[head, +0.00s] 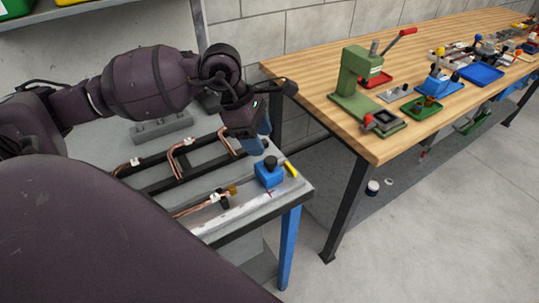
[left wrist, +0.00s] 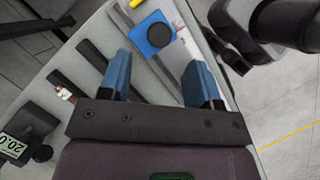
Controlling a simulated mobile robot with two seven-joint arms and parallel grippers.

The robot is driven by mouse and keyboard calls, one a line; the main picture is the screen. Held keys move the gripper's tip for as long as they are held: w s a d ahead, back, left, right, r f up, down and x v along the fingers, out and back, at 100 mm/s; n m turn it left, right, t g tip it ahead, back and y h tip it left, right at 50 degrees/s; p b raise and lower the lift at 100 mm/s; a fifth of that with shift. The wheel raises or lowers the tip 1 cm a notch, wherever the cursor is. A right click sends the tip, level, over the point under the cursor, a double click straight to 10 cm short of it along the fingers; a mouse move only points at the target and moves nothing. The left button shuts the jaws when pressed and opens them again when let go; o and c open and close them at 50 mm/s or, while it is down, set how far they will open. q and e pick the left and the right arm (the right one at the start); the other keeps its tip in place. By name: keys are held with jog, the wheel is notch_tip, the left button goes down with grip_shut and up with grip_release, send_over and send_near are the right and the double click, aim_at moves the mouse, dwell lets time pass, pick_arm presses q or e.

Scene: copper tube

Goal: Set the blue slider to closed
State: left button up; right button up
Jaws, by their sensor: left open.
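The blue slider is a blue block (head: 268,175) with a round black knob on top, near the right end of the grey bench. It also shows in the left wrist view (left wrist: 146,47), just beyond my fingertips. My left gripper (head: 260,137) hangs over the bench behind the block, fingers pointing down. In the left wrist view its two blue fingers (left wrist: 158,62) are spread apart with nothing between them. The fingers look apart from the block. I cannot read the slider's setting. My right gripper is not in view.
Bent copper tubes (head: 184,146) lie across black rails on the grey bench. A yellow piece (head: 291,170) is beside the blue block. A box with a digital display (left wrist: 17,141) shows in the left wrist view. A wooden table (head: 310,80) with a green press (head: 358,80) stands to the right.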

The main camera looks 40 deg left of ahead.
aim_at(270, 160)
pick_arm(q)
jog(key=x, duration=0.6)
jog(key=shift+d+f, duration=0.15)
jog(key=shift+c, duration=0.2)
grip_shut()
